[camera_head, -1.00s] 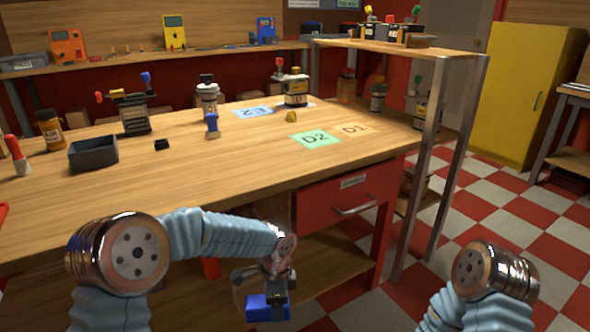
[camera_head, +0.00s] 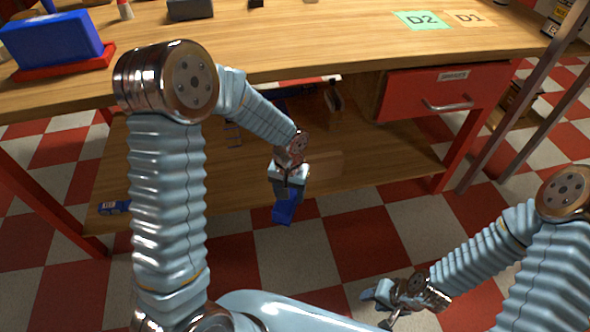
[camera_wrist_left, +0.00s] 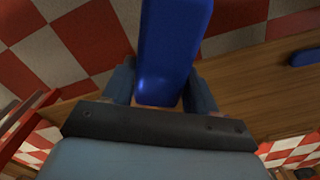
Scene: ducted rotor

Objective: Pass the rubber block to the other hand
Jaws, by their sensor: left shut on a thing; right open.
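The rubber block is a blue block (camera_head: 285,211) held in my left gripper (camera_head: 287,193), below the front edge of the bench top and over the floor in the head view. In the left wrist view the block (camera_wrist_left: 172,50) sits between the two fingers of my left gripper (camera_wrist_left: 160,88), and its far end runs out of the picture. My right gripper (camera_head: 380,306) is open and empty, lower and to the right of the block, clearly apart from it.
The wooden bench top (camera_head: 270,45) has a red drawer (camera_head: 430,92) at its right and a lower shelf (camera_head: 350,170) beneath. A blue box (camera_head: 52,40) stands on a red tray (camera_head: 65,64) at the upper left. Checkered floor (camera_head: 340,240) between my grippers looks clear.

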